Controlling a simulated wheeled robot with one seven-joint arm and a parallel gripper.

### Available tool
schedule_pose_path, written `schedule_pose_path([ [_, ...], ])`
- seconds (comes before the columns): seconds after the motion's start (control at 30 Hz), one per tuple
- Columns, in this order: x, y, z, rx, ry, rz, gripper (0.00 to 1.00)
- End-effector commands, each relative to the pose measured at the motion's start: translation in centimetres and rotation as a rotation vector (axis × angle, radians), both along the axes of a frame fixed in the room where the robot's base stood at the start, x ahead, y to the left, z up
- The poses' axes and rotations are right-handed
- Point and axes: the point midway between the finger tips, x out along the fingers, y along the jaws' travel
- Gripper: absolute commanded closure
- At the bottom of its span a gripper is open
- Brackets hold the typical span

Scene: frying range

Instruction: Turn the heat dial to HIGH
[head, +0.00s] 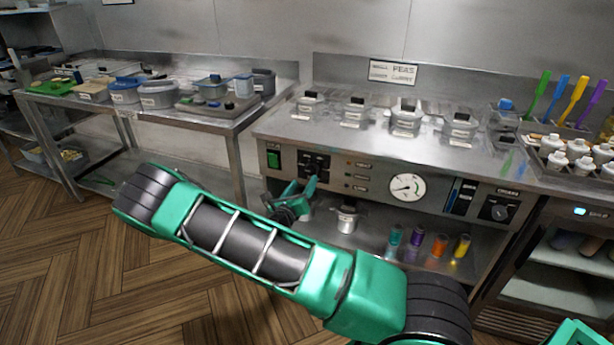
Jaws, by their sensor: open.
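My gripper (309,188) is in front of the left part of the steel control panel (352,207), just below a group of black controls (314,163). Its jaws are open, and I see nothing held between them. I cannot tell whether it touches the panel. A black rotary knob (498,209) sits on a dark plate at the panel's right end, under a small label. A round white gauge (407,187) with a needle is between the two. The lettering is too small to read, so I cannot tell which control is the heat dial or its setting.
A green switch (273,159) is left of the black controls. Lidded pans stand on the counter above. A metal pot (347,219) and several coloured bottles stand on the shelf below. A side table (220,113) with containers is at left. The wooden floor at lower left is clear.

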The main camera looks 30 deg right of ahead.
Motion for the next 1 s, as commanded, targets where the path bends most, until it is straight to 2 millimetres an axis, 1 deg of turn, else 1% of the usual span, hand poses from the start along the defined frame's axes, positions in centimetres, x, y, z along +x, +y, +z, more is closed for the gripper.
schedule_pose_path([
  [0.03, 0.6, -0.9, 0.0, 0.001, -0.003, -0.004, 0.45],
  [0.1, 1.4, -1.9, 0.0, 0.000, -0.002, -0.003, 0.45],
  [0.33, 3.5, -4.4, 0.0, 0.002, -0.003, -0.003, 0.45],
  [0.53, 4.4, -5.4, 0.0, 0.001, -0.002, -0.002, 0.45],
  [0.83, 4.5, -5.5, 0.0, 0.002, -0.001, -0.001, 0.45],
  [0.87, 4.5, -5.5, 0.0, 0.002, -0.001, -0.001, 0.52],
  [0.9, 4.5, -5.5, 0.0, 0.002, -0.001, -0.001, 0.61],
  [0.97, 4.5, -5.5, 0.0, 0.002, -0.001, -0.001, 0.76],
  [1.0, 4.5, -5.5, 0.0, 0.002, -0.001, -0.001, 0.85],
])
